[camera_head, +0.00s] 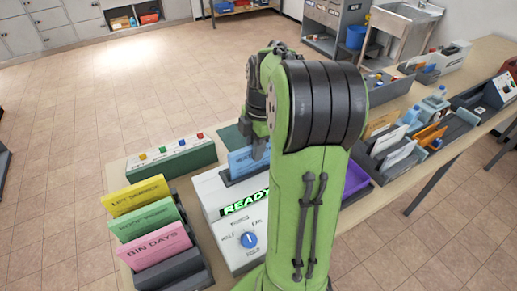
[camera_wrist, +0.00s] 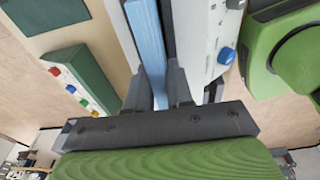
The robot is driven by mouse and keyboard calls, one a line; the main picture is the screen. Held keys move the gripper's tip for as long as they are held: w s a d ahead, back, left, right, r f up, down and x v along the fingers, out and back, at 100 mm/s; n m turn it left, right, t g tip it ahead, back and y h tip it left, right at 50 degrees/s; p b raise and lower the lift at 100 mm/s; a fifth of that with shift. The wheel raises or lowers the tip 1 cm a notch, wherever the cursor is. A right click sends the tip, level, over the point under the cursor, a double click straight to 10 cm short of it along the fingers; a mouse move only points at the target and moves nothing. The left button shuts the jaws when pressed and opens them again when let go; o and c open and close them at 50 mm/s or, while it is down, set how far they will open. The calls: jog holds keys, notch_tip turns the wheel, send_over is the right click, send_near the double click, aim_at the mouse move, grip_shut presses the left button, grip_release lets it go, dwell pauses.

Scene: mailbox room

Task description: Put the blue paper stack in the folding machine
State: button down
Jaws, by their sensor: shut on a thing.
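The blue paper stack (camera_head: 242,161) stands upright at the dark slot on top of the folding machine. My gripper (camera_head: 260,140) is shut on its right part. The wrist view shows the blue stack (camera_wrist: 146,45) edge-on between my gripper's two dark fingers (camera_wrist: 158,88). The folding machine (camera_head: 212,195) is white, with a lit green "READY" display and a blue knob (camera_head: 249,240). Its white body also shows in the wrist view (camera_wrist: 200,38). The stack's lower edge meets the slot; how deep it sits is hard to tell. My arm hides the machine's right side.
A dark rack (camera_head: 183,267) at left holds yellow, green and pink card stacks. A green box with coloured buttons (camera_head: 172,158) stands behind it. A purple tray (camera_head: 354,178) and grey sorting trays (camera_head: 395,160) stand to the right on the wooden table.

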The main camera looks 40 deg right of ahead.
jog(key=c, duration=0.9)
grip_release()
jog(key=shift+r, duration=0.1)
notch_tip(320, 180, up, 5)
jog(key=p, duration=0.4)
jog(key=shift+p, duration=0.4)
jog(key=shift+w+d+r+p, duration=0.25)
jog(key=shift+w+r+p, duration=0.45)
jog(key=shift+r+p, duration=0.05)
